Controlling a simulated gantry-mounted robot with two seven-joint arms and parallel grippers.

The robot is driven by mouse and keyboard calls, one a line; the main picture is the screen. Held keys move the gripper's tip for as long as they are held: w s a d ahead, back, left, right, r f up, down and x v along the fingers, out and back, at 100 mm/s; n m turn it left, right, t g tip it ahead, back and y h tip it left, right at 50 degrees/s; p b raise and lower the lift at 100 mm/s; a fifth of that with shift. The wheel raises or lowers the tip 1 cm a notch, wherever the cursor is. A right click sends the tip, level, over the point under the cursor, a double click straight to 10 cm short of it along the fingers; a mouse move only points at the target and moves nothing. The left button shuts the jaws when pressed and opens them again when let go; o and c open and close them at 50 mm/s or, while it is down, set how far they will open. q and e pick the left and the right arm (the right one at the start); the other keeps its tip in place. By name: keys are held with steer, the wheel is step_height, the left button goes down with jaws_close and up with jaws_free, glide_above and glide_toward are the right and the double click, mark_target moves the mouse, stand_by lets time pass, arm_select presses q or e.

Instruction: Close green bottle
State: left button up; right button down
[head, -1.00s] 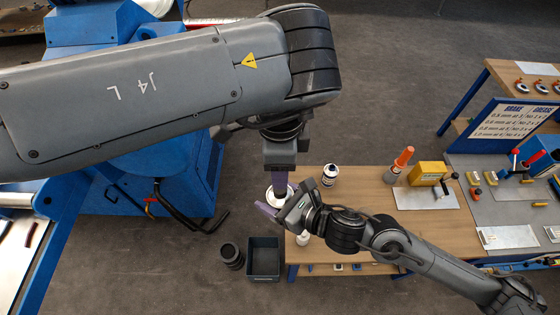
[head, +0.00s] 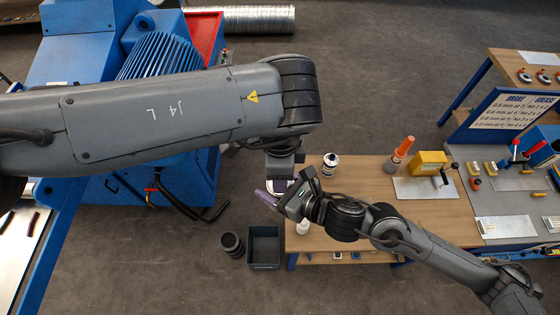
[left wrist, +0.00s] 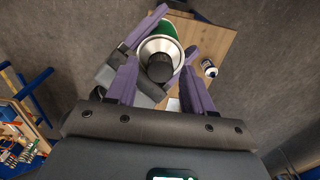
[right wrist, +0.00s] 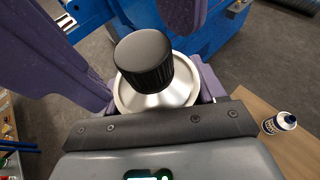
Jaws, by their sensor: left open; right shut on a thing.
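The green bottle (left wrist: 174,27) has a silver shoulder and a black cap (left wrist: 160,68), which sits on its neck. My right gripper (head: 268,198) is shut on the bottle at the table's left edge; the silver shoulder (right wrist: 160,97) shows close in the right wrist view. My left gripper (left wrist: 160,80) is open, with its purple fingers on either side of the cap. Its fingers also show beside the cap in the right wrist view. In the head view the bottle is mostly hidden by both grippers.
A white bottle with a dark label (head: 331,162) stands on the wooden table (head: 350,220). An orange-topped tool (head: 400,152) and a yellow box (head: 430,162) stand farther right. A dark bin (head: 264,232) and a black round container (head: 232,244) are on the floor.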

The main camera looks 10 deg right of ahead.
arm_select(q)
steer(key=shift+f, duration=0.35)
jaws_close()
steer(key=m, duration=1.3)
steer(key=shift+m, duration=0.3)
steer(key=shift+o, duration=0.4)
jaws_free()
